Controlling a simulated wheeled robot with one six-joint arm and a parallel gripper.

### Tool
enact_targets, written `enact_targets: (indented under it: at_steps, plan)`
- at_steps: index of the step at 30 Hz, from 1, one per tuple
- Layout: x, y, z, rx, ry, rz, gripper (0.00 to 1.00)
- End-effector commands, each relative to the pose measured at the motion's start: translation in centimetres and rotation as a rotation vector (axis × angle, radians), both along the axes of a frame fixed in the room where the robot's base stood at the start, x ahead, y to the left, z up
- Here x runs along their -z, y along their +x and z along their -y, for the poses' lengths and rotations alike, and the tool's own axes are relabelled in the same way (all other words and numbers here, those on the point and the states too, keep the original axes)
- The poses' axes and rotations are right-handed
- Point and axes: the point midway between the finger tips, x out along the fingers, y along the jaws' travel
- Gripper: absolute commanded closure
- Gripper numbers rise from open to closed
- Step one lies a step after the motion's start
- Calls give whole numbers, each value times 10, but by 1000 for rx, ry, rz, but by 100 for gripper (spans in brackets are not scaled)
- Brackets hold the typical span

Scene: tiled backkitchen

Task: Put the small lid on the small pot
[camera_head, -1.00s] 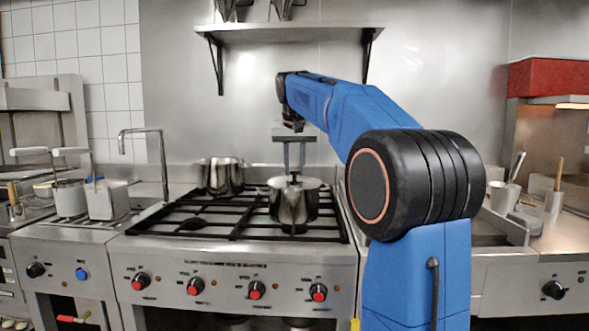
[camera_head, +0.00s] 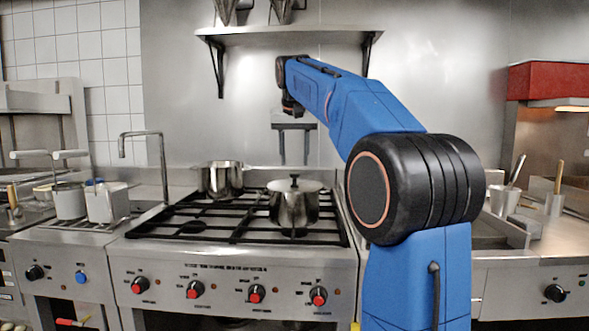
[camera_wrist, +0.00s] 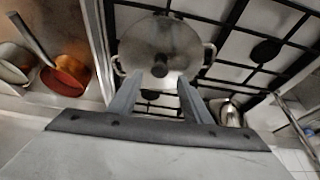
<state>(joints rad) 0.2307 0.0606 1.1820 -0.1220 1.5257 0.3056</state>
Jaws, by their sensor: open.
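The small pot (camera_head: 294,208) stands upright on the right part of the stove grate. The small lid (camera_head: 281,185) lies on top of it with its dark knob upward and looks about level. In the wrist view the lid (camera_wrist: 160,40) covers the pot's mouth, with the pot's side handles showing beyond it. My gripper (camera_head: 294,160) is open and empty, above the knob and apart from it. In the wrist view my gripper (camera_wrist: 157,92) has its two fingers spread, with the knob beyond and between them.
Another pot (camera_head: 221,180) without a visible lid stands at the back left of the grate (camera_head: 190,226). A wall shelf (camera_head: 290,35) is above my gripper. A tap (camera_head: 163,160) and fryer baskets (camera_head: 107,203) are at the left. Containers with utensils (camera_head: 504,200) stand at the right.

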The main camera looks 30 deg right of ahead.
Motion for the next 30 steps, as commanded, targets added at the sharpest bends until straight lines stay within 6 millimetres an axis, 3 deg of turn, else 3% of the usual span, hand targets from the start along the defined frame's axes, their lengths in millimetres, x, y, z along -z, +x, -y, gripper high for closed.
enact_targets:
  at_steps: [6,12,25,30]
  plan:
    - [-38,-12,-8,0,-1,3,56]
    - [-57,-20,-13,0,0,2,56]
    - [-62,-24,-15,-4,0,0,56]
    - [-49,-41,-29,-41,-2,-1,56]
